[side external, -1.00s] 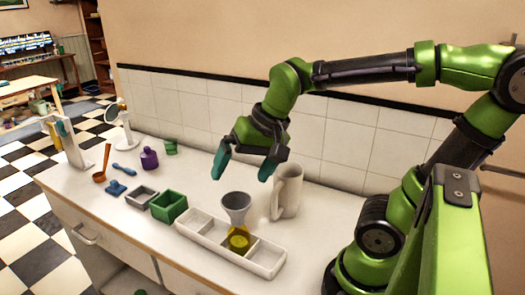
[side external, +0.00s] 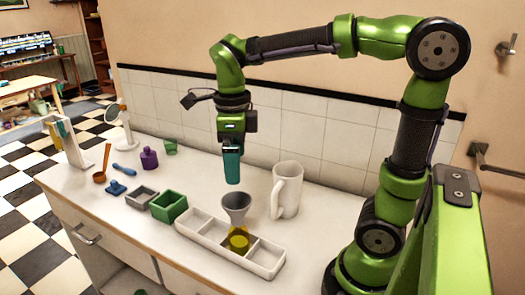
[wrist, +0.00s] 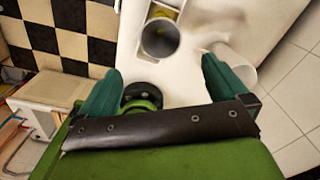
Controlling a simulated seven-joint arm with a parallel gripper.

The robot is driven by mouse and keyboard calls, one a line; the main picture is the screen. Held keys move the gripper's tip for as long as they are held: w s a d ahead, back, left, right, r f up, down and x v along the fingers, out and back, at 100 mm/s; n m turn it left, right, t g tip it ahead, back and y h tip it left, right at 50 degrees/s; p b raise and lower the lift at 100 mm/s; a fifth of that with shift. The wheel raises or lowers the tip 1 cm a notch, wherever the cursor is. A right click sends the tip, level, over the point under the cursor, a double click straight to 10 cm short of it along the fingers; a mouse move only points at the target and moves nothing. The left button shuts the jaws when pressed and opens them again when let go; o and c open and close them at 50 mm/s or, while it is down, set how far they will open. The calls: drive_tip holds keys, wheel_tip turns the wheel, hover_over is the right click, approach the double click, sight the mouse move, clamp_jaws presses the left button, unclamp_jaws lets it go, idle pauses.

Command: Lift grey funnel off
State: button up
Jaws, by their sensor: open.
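The grey funnel (side external: 236,205) stands upright with its wide mouth up, above a yellow object (side external: 239,240) in a compartment of the white divided tray (side external: 205,238). The funnel's lower end meets the yellow object's top; how far it goes in cannot be told. My gripper (side external: 232,182) points straight down just above the funnel, apart from it, seen edge-on. In the wrist view the funnel's round mouth (wrist: 160,38) lies beyond the open, empty teal fingers (wrist: 161,70), roughly centred between them.
A white mug (side external: 287,190) stands close right of the funnel, also near the right finger in the wrist view (wrist: 235,65). A green box (side external: 169,207) and grey box (side external: 142,198) stand left. A purple bottle (side external: 149,158) is farther back. The tiled wall is behind.

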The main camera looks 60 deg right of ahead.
sight(238, 211)
wheel_tip(238, 211, down, 15)
drive_tip(key=shift+r, duration=0.15)
idle(0.4)
drive_tip(key=shift+c, duration=0.3)
drive_tip(key=c, duration=0.9)
